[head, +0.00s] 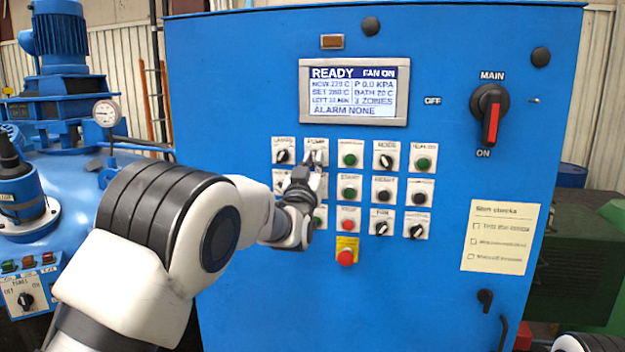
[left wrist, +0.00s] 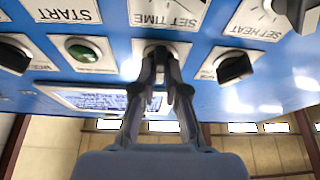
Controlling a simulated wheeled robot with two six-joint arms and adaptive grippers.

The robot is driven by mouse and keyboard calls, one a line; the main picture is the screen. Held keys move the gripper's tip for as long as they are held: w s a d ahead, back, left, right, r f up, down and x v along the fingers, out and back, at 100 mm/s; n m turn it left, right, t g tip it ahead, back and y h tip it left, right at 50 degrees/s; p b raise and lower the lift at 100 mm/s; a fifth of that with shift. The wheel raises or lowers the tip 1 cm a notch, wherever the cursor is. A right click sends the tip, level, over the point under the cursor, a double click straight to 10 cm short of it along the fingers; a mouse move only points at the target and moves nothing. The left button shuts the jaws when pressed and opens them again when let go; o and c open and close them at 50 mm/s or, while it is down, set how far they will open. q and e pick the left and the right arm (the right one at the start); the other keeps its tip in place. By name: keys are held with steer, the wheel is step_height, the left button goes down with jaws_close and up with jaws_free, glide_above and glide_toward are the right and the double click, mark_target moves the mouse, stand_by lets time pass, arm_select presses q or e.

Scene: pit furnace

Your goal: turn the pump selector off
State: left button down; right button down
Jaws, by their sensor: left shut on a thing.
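The pump selector (head: 317,155) is a small knob on a white plate in the top row of the blue panel, second from the left, under the label PUMP. My left gripper (head: 314,162) reaches up to it from below. In the left wrist view, which is upside down, the gripper (left wrist: 162,70) has its fingertips on the knob on its white plate (left wrist: 143,48) and is shut on it. The fingers hide most of the knob, so I cannot tell which way it points. My right gripper is not in view.
Close beside the selector are the LAMPS knob (head: 283,156) and a green button (head: 350,160). The display (head: 354,92) above reads READY, FAN ON. The red emergency button (head: 346,257) and the main switch (head: 490,110) are on the same panel.

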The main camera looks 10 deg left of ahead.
arm_select(q)
steer(key=shift+n+g+y+b, duration=0.2)
steer(key=shift+n+y+b, duration=0.65)
steer(key=shift+n, duration=1)
steer(key=shift+n+g+y+b, duration=0.2)
steer(key=shift+n+y+b, duration=0.65)
steer(key=shift+n, duration=1)
steer(key=shift+r+n+y, duration=0.1)
steer(key=shift+n+y, duration=0.2)
steer(key=shift+y, duration=0.1)
steer(key=c, duration=1.2)
jaws_free()
